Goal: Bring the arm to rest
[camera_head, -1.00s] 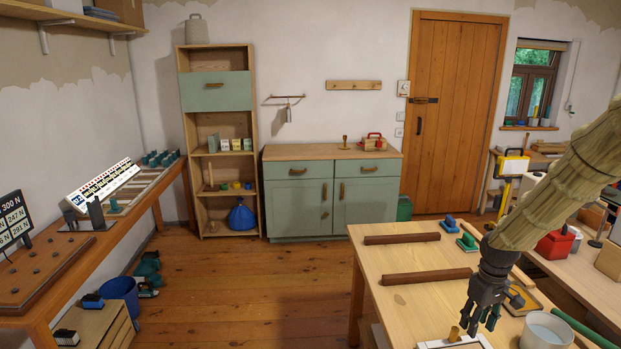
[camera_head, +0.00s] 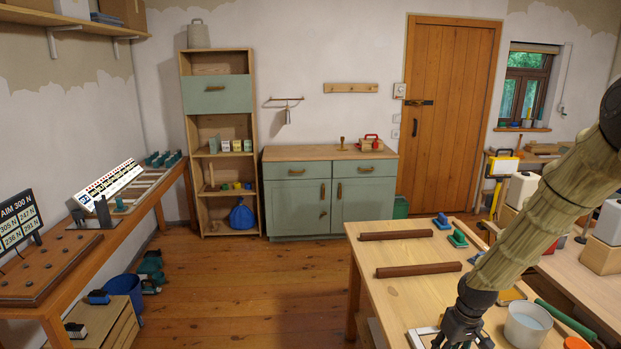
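My arm (camera_head: 545,210) comes in from the right edge and reaches down over the near wooden table (camera_head: 385,293). My gripper (camera_head: 462,342) is at the bottom of the view, over a white-edged item (camera_head: 418,338) on the table. Its fingers are dark and partly cut off by the lower edge, so I cannot tell whether they are open or shut, or whether they touch anything.
A white bowl (camera_head: 526,325) stands just right of my gripper, with a green rod (camera_head: 566,319) beyond it. Two brown bars (camera_head: 418,270) and blue and green blocks (camera_head: 457,239) lie farther back.

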